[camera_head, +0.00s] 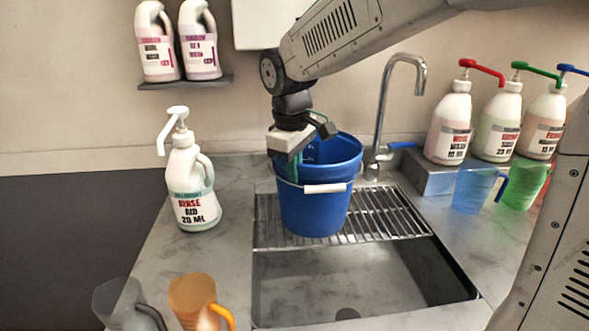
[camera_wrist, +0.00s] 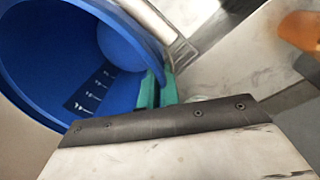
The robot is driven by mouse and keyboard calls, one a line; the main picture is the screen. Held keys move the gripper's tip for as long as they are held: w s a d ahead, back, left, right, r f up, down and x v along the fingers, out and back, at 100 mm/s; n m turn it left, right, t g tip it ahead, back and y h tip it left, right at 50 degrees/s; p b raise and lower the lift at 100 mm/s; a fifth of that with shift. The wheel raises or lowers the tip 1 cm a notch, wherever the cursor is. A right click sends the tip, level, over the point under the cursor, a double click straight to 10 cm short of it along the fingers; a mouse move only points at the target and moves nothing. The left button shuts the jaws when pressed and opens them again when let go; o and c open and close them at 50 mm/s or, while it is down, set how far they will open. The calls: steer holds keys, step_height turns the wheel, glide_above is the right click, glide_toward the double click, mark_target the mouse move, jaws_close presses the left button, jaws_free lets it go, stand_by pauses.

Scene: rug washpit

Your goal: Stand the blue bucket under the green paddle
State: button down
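The blue bucket (camera_head: 318,212) is upright at the drying rack over the sink; I cannot tell whether it rests on the rack or hangs just above. Its white handle grip hangs at the front. My gripper (camera_head: 293,170) is at the bucket's left rim, its green fingers pinching the wall. In the wrist view the green fingers (camera_wrist: 160,92) sit on both sides of the rim of the bucket (camera_wrist: 45,75), which shows scale marks inside. The green paddle (camera_head: 538,72) tops the middle of three pump bottles at the right back.
The red paddle (camera_head: 482,70) and blue paddle (camera_head: 572,69) flank the green one, above a grey ledge (camera_head: 428,178). A blue jug (camera_head: 474,190) and green jug (camera_head: 524,186) stand before it. The tap (camera_head: 386,105) rises right of the bucket. A rinse-aid bottle (camera_head: 190,190) stands left.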

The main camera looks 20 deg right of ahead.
steer(key=shift+f, duration=0.15)
steer(key=c, duration=1.6)
jaws_free()
steer(key=r, duration=0.8)
steer(key=s+r, duration=0.1)
steer(key=r, duration=0.3)
steer(key=shift+a+r, duration=0.2)
steer(key=shift+a, duration=0.15)
steer(key=s+d+f+m, duration=0.3)
steer(key=s+f, duration=0.1)
steer(key=s, duration=0.4)
steer(key=s+d+f+m, duration=0.2)
steer(key=s+d+f, duration=0.1)
steer(key=s, duration=0.5)
steer(key=s+d+f+m, duration=0.3)
steer(key=s+d+f, duration=0.1)
steer(key=s, duration=0.5)
steer(key=shift+f+m+t+y, duration=0.3)
steer(key=shift+f+t+y, duration=0.1)
